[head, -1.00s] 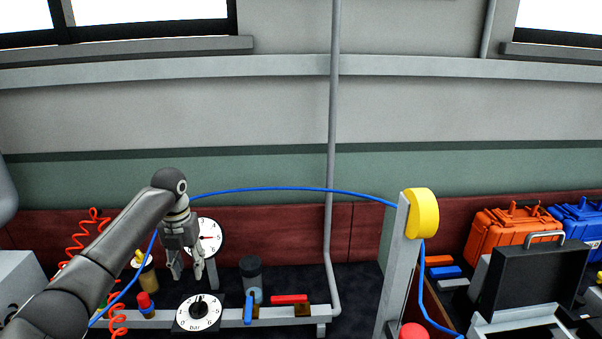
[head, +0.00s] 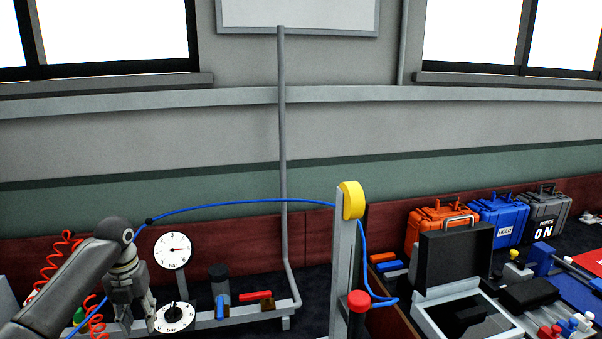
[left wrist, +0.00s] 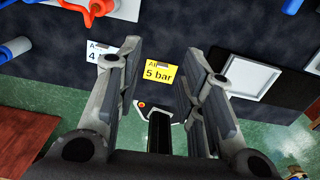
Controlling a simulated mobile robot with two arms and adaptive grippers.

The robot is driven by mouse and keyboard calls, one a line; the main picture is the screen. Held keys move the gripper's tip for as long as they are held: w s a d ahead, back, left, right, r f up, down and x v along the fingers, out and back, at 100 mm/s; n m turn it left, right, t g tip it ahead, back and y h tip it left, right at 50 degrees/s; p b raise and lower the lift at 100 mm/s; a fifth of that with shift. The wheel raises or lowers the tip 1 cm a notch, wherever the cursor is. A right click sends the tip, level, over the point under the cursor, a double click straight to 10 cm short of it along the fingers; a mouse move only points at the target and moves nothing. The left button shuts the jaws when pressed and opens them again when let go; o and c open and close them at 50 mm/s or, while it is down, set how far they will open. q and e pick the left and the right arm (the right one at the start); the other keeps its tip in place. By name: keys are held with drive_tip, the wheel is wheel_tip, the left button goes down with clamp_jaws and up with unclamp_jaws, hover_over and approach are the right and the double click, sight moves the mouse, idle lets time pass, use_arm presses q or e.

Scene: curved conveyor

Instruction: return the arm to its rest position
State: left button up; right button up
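My left arm comes in from the left in the head view. Its gripper (head: 135,322) points down, just left of the upper round gauge (head: 172,250) and the lower white dial (head: 174,318). In the left wrist view the two fingers (left wrist: 155,68) stand apart with nothing held between them. Through the gap I see a yellow label reading "5 bar" (left wrist: 161,75), below the gripper. My right gripper is in neither view.
A blue hose (head: 240,202) arches from near my left arm to a post with a yellow top (head: 353,200). A red coiled hose (head: 50,262) hangs close behind the arm. A grey pipe (head: 283,150) stands behind the bench. Cases (head: 437,225) and an open black case (head: 455,255) stand right.

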use_arm(q)
drive_tip(key=s+d+f+n, duration=0.3)
drive_tip(key=d+f, duration=0.2)
drive_tip(key=s+d+f+n, duration=0.3)
drive_tip(key=s+d+f, duration=0.1)
drive_tip(key=f, duration=0.1)
drive_tip(key=s+d+f+n+t, duration=0.1)
drive_tip(key=s+d+f+n, duration=0.1)
drive_tip(key=d+f, duration=0.3)
drive_tip(key=shift+s+d+f+n, duration=0.3)
drive_tip(key=shift+s+f+n, duration=0.1)
drive_tip(key=shift+s+f, duration=0.25)
drive_tip(key=s+d+n, duration=0.1)
drive_tip(key=s+d+f+n, duration=0.1)
drive_tip(key=s, duration=0.1)
drive_tip(key=s+d+n, duration=0.1)
drive_tip(key=s, duration=0.1)
drive_tip(key=shift+f+n+h, duration=0.4)
drive_tip(key=s+a+r+n+t, duration=0.1)
drive_tip(key=s+r+n+t, duration=0.25)
drive_tip(key=s+n, duration=1.55)
wheel_tip(320, 180, down, 25)
drive_tip(key=g, duration=0.2)
drive_tip(key=s+a+f+m+g, duration=0.1)
drive_tip(key=s+a+f, duration=0.2)
drive_tip(key=s+f, duration=1.4)
drive_tip(key=shift+s+f+y, duration=0.15)
drive_tip(key=shift+s+y, duration=0.25)
drive_tip(key=shift+s, duration=0.1)
